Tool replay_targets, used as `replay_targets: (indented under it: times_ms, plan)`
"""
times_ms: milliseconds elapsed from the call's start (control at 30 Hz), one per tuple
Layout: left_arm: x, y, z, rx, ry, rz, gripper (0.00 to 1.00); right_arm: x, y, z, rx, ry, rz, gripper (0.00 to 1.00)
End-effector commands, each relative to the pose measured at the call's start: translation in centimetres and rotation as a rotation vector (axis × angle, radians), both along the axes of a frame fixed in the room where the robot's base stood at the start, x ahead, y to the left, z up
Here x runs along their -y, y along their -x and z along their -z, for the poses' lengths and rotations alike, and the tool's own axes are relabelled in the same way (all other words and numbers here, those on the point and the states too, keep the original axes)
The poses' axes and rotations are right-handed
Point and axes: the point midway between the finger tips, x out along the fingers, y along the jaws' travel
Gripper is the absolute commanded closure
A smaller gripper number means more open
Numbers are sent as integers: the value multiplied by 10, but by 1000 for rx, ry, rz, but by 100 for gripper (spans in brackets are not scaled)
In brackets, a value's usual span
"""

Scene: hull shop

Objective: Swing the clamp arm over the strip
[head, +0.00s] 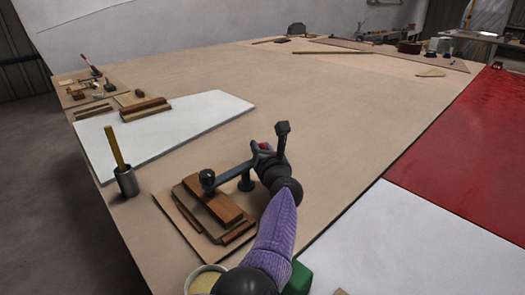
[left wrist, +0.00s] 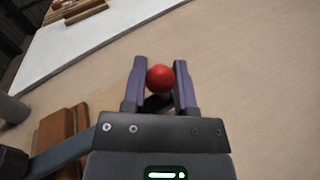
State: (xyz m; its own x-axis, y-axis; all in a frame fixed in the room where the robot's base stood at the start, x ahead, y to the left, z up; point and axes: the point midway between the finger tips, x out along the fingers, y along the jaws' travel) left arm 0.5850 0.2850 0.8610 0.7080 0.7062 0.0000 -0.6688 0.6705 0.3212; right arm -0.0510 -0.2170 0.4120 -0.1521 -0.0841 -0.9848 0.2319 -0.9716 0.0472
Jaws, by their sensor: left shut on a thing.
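My left gripper (head: 262,148) is shut on the red ball knob (left wrist: 160,78) of the clamp arm, with a purple finger on each side of it in the left wrist view. The dark clamp arm (head: 227,175) runs left from a short post (head: 245,182), and its round black end (head: 208,179) appears over the reddish-brown wooden strip (head: 212,203). I cannot tell whether the end touches the strip. The strip lies on a stepped wooden base (head: 190,224). In the left wrist view the clamp arm (left wrist: 62,154) crosses the lower left, partly covering the wood.
A metal cup (head: 127,182) with a wooden stick stands left of the base. A white panel (head: 200,120) with wood blocks (head: 146,108) lies behind. A pale tub (head: 203,280) and a green object (head: 299,278) are near the front. The table beyond the gripper is largely clear.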

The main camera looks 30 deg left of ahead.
Motion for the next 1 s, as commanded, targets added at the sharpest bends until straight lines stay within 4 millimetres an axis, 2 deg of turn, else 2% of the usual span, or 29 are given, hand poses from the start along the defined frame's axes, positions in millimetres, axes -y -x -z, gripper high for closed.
replay_targets:
  times_ms: [333, 367, 500, 800, 1000]
  plan:
    - [-1, 0, -2, 3, -2, -3, 100, 1, 2, -1, -4, 2, -1, 41]
    - [-1, 0, -2, 4, -1, -3, 58, 1, 3, -1, -4, 2, -1, 41]
    - [-1, 0, -2, 3, -1, -2, 30, 1, 3, -1, -5, 1, -1, 41]
    - [2, 2, -2, 2, 0, -2, 30, -3, 2, -3, -2, -4, 2, 41]
    - [29, 29, -7, 3, 1, -1, 30, -4, -5, -27, 16, -6, 3, 41]
